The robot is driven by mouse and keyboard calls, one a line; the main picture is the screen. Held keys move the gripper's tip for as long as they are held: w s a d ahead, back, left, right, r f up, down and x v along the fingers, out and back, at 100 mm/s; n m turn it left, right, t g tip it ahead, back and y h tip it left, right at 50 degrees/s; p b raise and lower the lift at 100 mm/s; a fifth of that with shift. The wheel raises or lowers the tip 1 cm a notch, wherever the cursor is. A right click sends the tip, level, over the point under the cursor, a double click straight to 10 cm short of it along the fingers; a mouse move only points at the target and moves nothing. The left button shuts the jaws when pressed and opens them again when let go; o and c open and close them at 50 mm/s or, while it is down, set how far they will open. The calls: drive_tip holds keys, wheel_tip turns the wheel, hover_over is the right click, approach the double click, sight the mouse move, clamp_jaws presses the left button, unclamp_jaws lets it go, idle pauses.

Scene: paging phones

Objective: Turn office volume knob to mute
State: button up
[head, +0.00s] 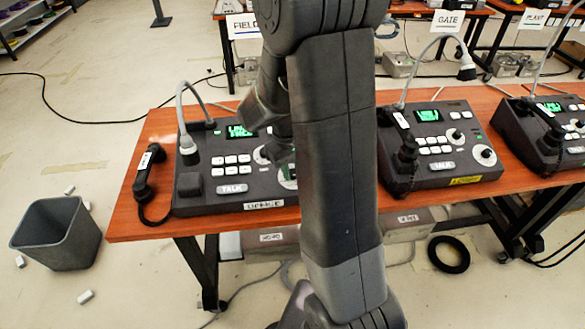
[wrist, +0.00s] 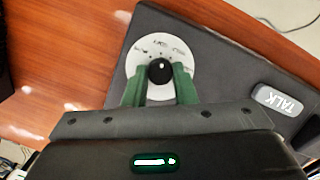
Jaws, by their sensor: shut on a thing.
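The office paging phone (head: 222,205) is a dark console at the left of the table, with an OFFICE label on its front edge. Its white dial (wrist: 150,92) with a round black knob (wrist: 160,71) fills the upper middle of the wrist view. My gripper (wrist: 160,76) has its two green fingers on either side of this knob, shut on it. A small light mark shows on the knob's top; the print around the dial is too small to read surely. In the head view my arm covers part of the console, and the dial (head: 287,183) shows only partly.
Two similar consoles stand to the right, the nearer one here (head: 440,182). A black handset (head: 146,180) rests at the left of the office console, and a bent grey microphone (head: 186,142) rises from it. A grey bin (head: 58,235) stands on the floor at left.

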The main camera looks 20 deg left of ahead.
drive_tip(key=n+t, duration=0.1)
drive_tip(key=n, duration=0.3)
drive_tip(key=shift+s+a+h, duration=0.1)
drive_tip(key=shift+s+h, duration=0.05)
drive_tip(key=shift+h, duration=0.15)
drive_tip(key=n+t+b, duration=0.1)
drive_tip(key=n, duration=0.4)
drive_tip(key=shift+s, duration=0.1)
idle(0.4)
drive_tip(key=o, duration=1)
drive_tip(key=p+v, duration=0.1)
drive_tip(key=v, duration=1.2)
drive_tip(key=shift+s+r+p, duration=0.3)
drive_tip(key=shift+s+p, duration=0.05)
